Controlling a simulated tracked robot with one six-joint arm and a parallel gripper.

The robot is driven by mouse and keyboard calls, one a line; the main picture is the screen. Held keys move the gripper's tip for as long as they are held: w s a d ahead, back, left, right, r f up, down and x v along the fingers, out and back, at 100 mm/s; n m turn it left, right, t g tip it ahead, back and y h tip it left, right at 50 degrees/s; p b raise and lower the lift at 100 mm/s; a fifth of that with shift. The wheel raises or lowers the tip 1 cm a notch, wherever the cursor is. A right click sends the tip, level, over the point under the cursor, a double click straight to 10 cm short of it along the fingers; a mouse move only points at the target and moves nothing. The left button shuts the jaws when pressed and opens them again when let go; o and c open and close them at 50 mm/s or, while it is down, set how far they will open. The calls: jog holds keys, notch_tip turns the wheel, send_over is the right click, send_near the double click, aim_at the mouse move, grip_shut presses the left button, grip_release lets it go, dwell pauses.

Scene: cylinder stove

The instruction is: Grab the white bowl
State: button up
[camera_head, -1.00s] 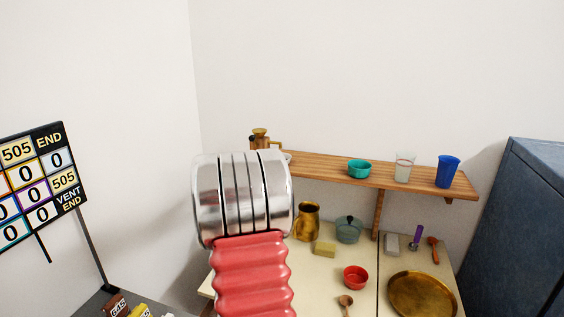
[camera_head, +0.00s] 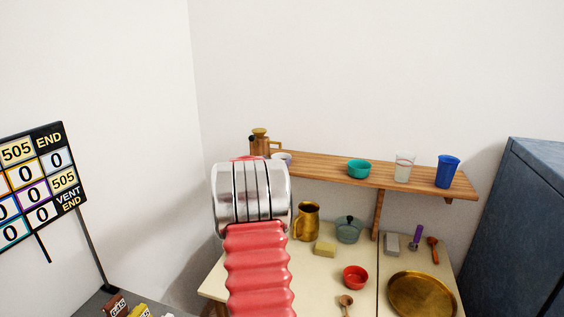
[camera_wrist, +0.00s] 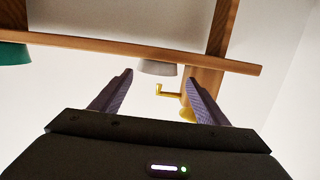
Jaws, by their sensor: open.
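The white bowl (camera_head: 284,156) stands on the wooden shelf near its left end, small and partly hidden behind my arm in the head view. In the wrist view, which appears upside down, the white bowl (camera_wrist: 156,69) shows at the shelf edge, beyond the fingertips and roughly between them. My gripper (camera_wrist: 159,78) is open, with nothing between its two dark fingers. In the head view my arm hides the gripper.
A teal bowl (camera_head: 359,169), a clear glass (camera_head: 404,167) and a blue cup (camera_head: 447,171) stand farther right on the shelf (camera_head: 325,169). A counter with kitchenware lies below.

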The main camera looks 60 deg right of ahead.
aim_at(284, 154)
jog(key=shift+d, duration=0.1)
jog(key=shift+x, duration=2.5)
jog(key=shift+s, duration=0.15)
jog(key=shift+c, duration=0.4)
jog(key=c, duration=0.8)
jog(key=shift+r, duration=0.15)
jog(key=shift+c, duration=0.2)
